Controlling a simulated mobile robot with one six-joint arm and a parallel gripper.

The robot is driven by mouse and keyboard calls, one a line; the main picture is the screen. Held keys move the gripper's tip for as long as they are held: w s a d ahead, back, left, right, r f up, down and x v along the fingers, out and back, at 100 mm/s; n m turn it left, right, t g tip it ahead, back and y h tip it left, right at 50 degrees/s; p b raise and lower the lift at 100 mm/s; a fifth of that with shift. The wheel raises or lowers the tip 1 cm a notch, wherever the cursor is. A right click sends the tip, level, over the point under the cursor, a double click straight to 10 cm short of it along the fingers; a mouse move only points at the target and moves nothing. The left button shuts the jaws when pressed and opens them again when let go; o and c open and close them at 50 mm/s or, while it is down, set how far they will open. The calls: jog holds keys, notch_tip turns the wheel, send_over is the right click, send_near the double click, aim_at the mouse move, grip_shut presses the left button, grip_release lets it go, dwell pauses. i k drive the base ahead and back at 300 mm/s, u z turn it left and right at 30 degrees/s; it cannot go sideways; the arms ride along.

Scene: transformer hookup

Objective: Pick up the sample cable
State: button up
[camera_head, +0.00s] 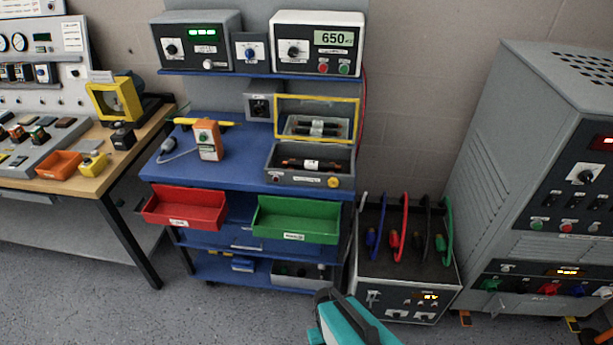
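A short dark cable piece with a white label and copper-coloured ends (310,164) lies across the open grey test box (283,178) on the blue workbench; it looks like the sample cable. A similar dark piece (316,127) shows behind the yellow-framed clear lid (358,118), which stands raised. I cannot tell whether that one is a second piece or a reflection. A teal and dark part of my arm (345,318) shows at the bottom edge, well below and apart from the box. My gripper fingers do not show.
Red (187,211) and green (296,223) bins hang on the bench front. An orange handheld device (207,139) stands left of the box. A grey cart (408,272) with several coloured leads and a tall grey cabinet (538,120) stand right. Open floor (110,310) lies lower left.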

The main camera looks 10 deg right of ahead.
aim_at(314, 165)
jog(key=u, duration=0.4)
jog(key=k, duration=1.1)
jog(key=u, duration=0.85)
jog(key=i, duration=1.95)
jog(key=u, duration=0.2)
